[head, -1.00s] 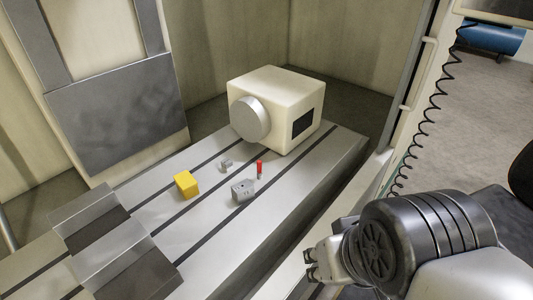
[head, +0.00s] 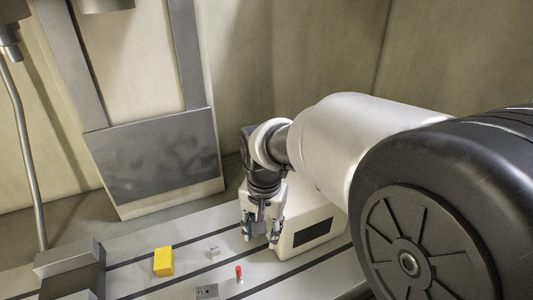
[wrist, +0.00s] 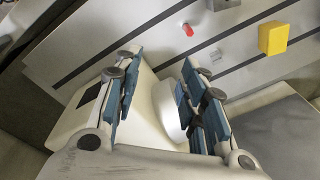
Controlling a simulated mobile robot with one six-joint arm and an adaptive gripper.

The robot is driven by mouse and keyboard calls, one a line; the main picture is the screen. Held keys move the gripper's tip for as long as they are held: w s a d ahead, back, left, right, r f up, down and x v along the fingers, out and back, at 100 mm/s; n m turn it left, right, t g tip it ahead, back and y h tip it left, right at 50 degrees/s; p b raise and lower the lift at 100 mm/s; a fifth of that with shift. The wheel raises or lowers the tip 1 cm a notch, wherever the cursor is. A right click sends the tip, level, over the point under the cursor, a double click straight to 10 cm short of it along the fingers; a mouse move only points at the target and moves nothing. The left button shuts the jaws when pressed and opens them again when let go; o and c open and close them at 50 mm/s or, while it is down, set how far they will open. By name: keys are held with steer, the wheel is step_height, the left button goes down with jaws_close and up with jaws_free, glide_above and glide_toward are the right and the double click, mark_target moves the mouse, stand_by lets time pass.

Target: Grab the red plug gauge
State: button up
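The red plug gauge (head: 239,273) stands upright on the slotted grey table (head: 135,277), near the bottom of the head view. It also shows in the wrist view (wrist: 188,30), beyond the fingertips and apart from them. My gripper (head: 261,238) points down in front of the cream box, above and behind the gauge in the head view. In the wrist view its blue-padded fingers (wrist: 158,72) are spread apart with nothing held between them.
A yellow block (head: 163,262), a small grey block (head: 214,251) and a grey block with holes (head: 207,291) lie near the gauge. A stepped grey block (head: 68,259) is at left.

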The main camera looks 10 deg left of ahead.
steer(key=p, duration=0.2)
glide_above(238, 268)
step_height(238, 268, down, 4)
steer(key=shift+m+g, duration=0.3)
steer(key=shift+g, duration=0.1)
step_height(238, 268, down, 12)
steer(key=shift+r+b, duration=0.25)
steer(key=shift+b, duration=0.65)
steer(key=shift+f+b, duration=0.55)
steer(key=shift+f, duration=2.6)
steer(key=shift+r, duration=0.1)
steer(key=shift+c, duration=0.6)
jaws_close()
